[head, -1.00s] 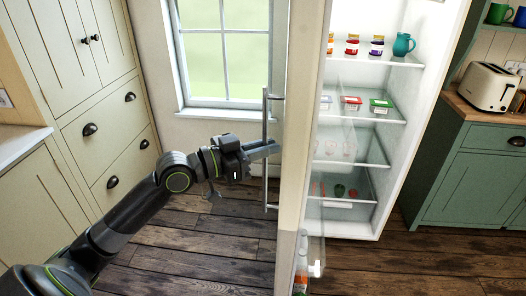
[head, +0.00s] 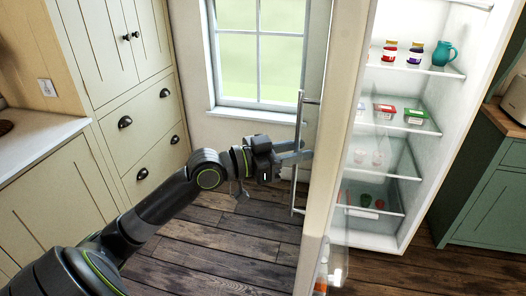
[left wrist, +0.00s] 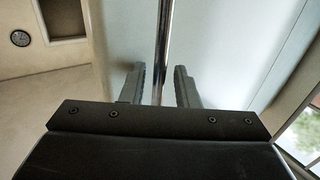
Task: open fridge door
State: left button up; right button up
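The fridge door (head: 335,130) stands wide open and shows nearly edge-on in the head view. Its long upright metal handle (head: 299,178) is on the outer face, to the left. My left gripper (head: 300,150) is at the middle of the handle. In the left wrist view, the handle bar (left wrist: 163,40) passes between the two fingers of the left gripper (left wrist: 160,80), with gaps on both sides, so the fingers look open around it. The fridge interior (head: 385,185) is exposed, with jars, a teal jug and packs on glass shelves. My right gripper is not in view.
Cream drawers and cupboards (head: 140,120) stand at the left, with a pale worktop (head: 40,145) in front. A window (head: 262,55) is behind the door. Green cabinets (head: 490,190) stand right of the fridge. Wooden floor (head: 235,235) below the arm is clear.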

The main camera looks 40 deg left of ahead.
pick_arm(q)
jog(key=shift+s+a, duration=0.1)
jog(key=p+v, duration=0.6)
jog(key=v, duration=1.1)
dwell(0.4)
jog(key=shift+a, duration=0.1)
dwell(0.4)
